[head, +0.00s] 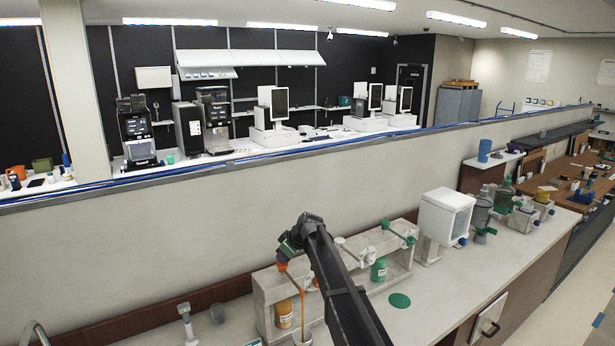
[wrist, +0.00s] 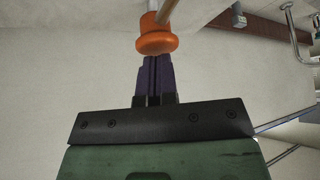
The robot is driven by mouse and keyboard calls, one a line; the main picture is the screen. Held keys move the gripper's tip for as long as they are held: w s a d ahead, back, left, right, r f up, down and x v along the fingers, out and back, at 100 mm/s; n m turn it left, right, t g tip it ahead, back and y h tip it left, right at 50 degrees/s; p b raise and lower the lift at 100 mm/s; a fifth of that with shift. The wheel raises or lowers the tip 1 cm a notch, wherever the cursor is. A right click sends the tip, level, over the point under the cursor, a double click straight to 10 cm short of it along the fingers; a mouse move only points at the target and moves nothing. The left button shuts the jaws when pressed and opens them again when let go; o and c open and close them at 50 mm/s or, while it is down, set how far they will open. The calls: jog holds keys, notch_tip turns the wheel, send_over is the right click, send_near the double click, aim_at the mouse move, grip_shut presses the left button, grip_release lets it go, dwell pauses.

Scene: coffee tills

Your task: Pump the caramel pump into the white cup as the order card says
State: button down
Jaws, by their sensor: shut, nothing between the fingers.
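My gripper (head: 284,254) is shut and empty, at the orange pump's head in the head view. In the wrist view my shut purple fingers (wrist: 157,70) point at the orange pump head (wrist: 157,40), touching or very close to it. The orange pump spout (head: 294,282) stands over the left end of the grey rack, and an orange line runs down from it toward a white cup (head: 303,338). I cannot tell whether the line is syrup. A bottle with an orange label (head: 284,313) stands in the rack. No readable order card shows.
A white pump (head: 340,241) and a green pump (head: 398,232) stand further right on the rack. A green bottle (head: 379,269) is below. A green disc (head: 399,300) lies on clear counter. A white dispenser (head: 446,214) stands beyond; a low wall (head: 180,235) runs behind.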

jog(key=shift+f, duration=0.1)
jog(key=shift+r+p, duration=1.35)
jog(key=shift+p, duration=0.05)
notch_tip(320, 180, up, 6)
jog(key=p, duration=0.6)
